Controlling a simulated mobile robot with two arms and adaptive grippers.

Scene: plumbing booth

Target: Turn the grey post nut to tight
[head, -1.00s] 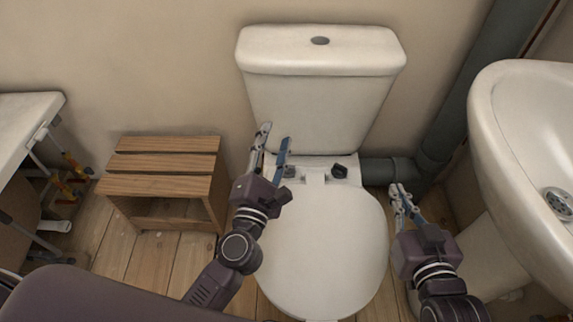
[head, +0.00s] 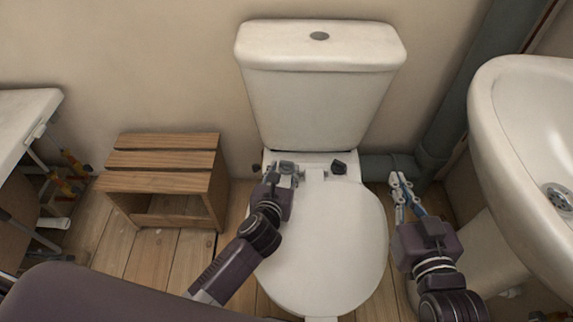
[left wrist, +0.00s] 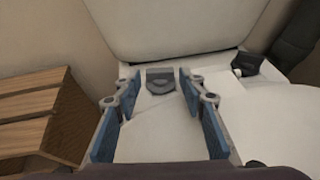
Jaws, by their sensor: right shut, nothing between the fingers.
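The grey post nut (head: 287,167) sits on the left side of the white ledge behind the toilet seat. In the left wrist view the grey nut (left wrist: 159,80) shows between the two blue-padded fingertips, with a gap on each side. My left gripper (head: 284,177) is open and points at the nut from the front; it also fills the left wrist view (left wrist: 158,88). A darker post nut (head: 339,167) stands to the right on the same ledge, also in the left wrist view (left wrist: 246,66). My right gripper (head: 398,183) is shut and empty, right of the seat.
The white seat lid (head: 325,245) lies closed in front of the nuts, and the cistern (head: 320,95) rises behind. A wooden stool (head: 163,180) stands left. A grey pipe (head: 440,135) and a white basin (head: 520,130) are on the right.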

